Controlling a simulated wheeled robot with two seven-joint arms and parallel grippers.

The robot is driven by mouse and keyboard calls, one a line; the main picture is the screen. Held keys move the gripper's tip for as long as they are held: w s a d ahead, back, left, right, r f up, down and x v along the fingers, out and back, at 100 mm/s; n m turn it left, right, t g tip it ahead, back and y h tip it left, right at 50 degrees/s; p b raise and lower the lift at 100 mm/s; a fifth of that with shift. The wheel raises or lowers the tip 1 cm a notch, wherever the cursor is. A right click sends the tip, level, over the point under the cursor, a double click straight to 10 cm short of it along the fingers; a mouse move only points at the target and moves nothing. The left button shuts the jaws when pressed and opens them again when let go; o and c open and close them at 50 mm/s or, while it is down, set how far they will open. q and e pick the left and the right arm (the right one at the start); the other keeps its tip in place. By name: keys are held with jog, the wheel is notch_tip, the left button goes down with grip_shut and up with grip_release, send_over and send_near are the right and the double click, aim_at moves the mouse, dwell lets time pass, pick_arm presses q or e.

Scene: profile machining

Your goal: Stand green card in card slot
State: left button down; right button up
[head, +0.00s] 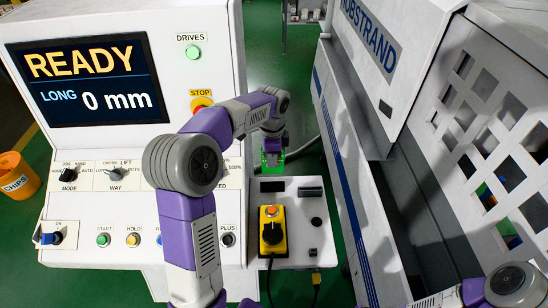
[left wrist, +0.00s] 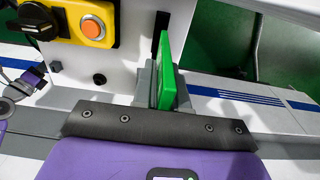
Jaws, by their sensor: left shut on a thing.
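The green card (left wrist: 172,72) stands on edge in my left gripper (left wrist: 168,92), whose grey fingers show on either side of it in the left wrist view. In the head view the left gripper (head: 272,150) is just beyond the far edge of the white side panel, with a bit of the green card (head: 268,164) showing below it. Two dark openings, one left (head: 272,186) and one right (head: 310,191), lie on the panel near that edge. I cannot tell which is the card slot. A dark slot (left wrist: 160,32) shows just beyond the card in the left wrist view. My right gripper is out of frame.
A yellow box with an orange button and black knob (head: 271,232) sits on the panel. A control console with a READY screen (head: 88,78) stands at left. A large white machine (head: 355,110) stands at right. An orange bin (head: 16,175) stands at far left.

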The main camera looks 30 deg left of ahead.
pick_arm(q)
jog(key=shift+w, duration=0.15)
jog(key=shift+s+r, duration=0.15)
jog(key=shift+s, duration=0.15)
jog(key=shift+a+p, duration=0.1)
jog(key=shift+p, duration=0.2)
jog(key=shift+w+f+b, duration=0.1)
jog(key=shift+f+b, duration=1.3)
jog(key=shift+f, duration=1.2)
jog(key=shift+p, duration=0.55)
jog(key=shift+f+b, duration=1.2)
jog(key=shift+f, duration=0.8)
jog(key=shift+p, duration=0.35)
dwell(0.7)
dwell(0.5)
jog(key=c, duration=1.1)
grip_release()
